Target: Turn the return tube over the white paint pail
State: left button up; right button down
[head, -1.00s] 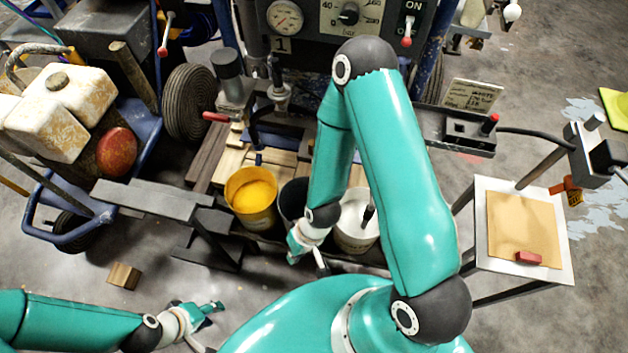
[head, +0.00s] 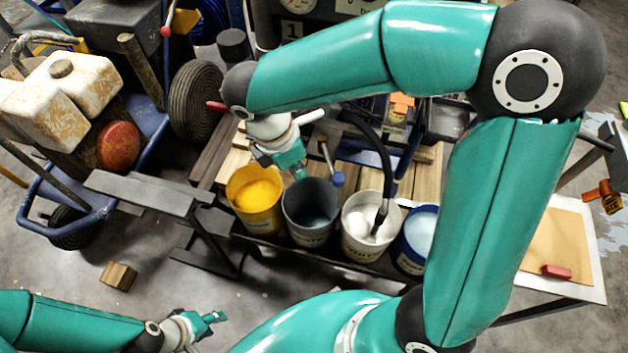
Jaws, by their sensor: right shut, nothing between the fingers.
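The white paint pail (head: 358,248) stands in the row, third from the left, with white paint inside. A thick black hose (head: 386,165) curves down and its dark end dips into this paint. A thin tube (head: 326,154) with a blue end, which looks like the return tube, hangs by the rear rim of the dark grey pail (head: 309,236), left of the white pail. My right gripper (head: 298,172) is shut and empty, just left of the thin tube, above the back of the grey pail. My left gripper (head: 218,319) is low at the front left, away from the pails; its jaw gap is unclear.
A yellow paint pail (head: 255,212) stands left of the grey one, and a blue pail (head: 414,240) stands right of the white one. My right arm covers much of the machine behind. A wooden block (head: 118,276) lies on the floor. A side table (head: 590,285) stands right.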

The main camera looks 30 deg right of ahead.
jog(key=d+f+b, duration=0.2)
jog(key=d+f, duration=0.4)
jog(key=f, duration=0.3)
jog(key=shift+s+d+f, duration=0.2)
jog(key=shift+f, duration=0.05)
